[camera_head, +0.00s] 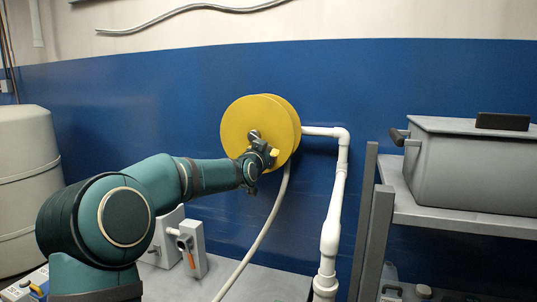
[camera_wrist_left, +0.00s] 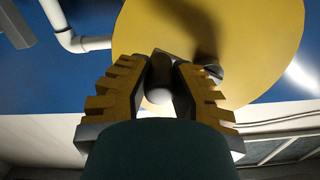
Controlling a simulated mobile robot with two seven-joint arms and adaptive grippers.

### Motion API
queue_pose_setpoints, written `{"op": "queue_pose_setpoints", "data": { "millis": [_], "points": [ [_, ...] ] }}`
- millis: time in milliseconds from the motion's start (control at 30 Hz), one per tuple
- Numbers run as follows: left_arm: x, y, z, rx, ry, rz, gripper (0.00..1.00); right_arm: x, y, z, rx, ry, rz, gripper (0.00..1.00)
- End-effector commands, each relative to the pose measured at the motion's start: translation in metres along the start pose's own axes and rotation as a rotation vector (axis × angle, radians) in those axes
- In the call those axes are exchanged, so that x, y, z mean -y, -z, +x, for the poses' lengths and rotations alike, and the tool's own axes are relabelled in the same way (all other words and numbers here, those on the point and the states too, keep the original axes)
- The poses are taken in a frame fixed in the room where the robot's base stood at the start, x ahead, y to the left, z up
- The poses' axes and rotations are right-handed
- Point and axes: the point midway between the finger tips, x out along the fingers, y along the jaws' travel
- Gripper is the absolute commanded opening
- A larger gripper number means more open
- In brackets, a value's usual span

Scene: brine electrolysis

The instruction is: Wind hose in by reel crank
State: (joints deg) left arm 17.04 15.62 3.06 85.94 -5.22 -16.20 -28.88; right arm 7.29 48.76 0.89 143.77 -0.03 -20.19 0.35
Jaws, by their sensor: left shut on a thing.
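The yellow hose reel (camera_head: 242,127) is mounted at the blue wall in the middle of the head view. It fills the upper middle of the left wrist view (camera_wrist_left: 262,35). A pale hose (camera_head: 266,226) hangs from it and curves down to the left. My left gripper (camera_head: 270,156) is at the lower right part of the reel's face. In the left wrist view its yellow-padded fingers (camera_wrist_left: 160,85) are shut on the crank handle (camera_wrist_left: 158,94), a rounded grey knob. The rest of the crank is mostly hidden behind the gripper. My right gripper is not in view.
A white pipe (camera_head: 334,215) runs down right of the reel. A grey lidded box (camera_head: 470,165) stands on a shelf at the right. Grey valve boxes with an orange handle (camera_head: 189,252) stand below my left arm. A beige tank (camera_head: 25,180) is at the far left.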

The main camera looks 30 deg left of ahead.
Motion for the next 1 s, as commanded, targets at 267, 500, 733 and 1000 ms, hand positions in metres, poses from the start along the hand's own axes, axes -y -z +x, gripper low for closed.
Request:
{"op": "queue_pose_setpoints", "data": {
  "millis": [267, 500, 733, 1000],
  "points": [
    [0.006, -0.02, 0.0, 0.0, 0.002, 0.263, 0.0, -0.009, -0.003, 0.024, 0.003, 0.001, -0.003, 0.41],
    [0.013, -0.031, 0.0, 0.0, 0.002, 0.491, 0.0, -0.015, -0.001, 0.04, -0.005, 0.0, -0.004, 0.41],
    [0.024, -0.039, 0.0, 0.001, 0.004, 0.71, 0.0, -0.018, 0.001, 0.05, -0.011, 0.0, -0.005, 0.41],
    [0.04, -0.044, 0.0, 0.001, 0.003, 0.966, 0.0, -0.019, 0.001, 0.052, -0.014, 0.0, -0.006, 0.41]
  ]
}}
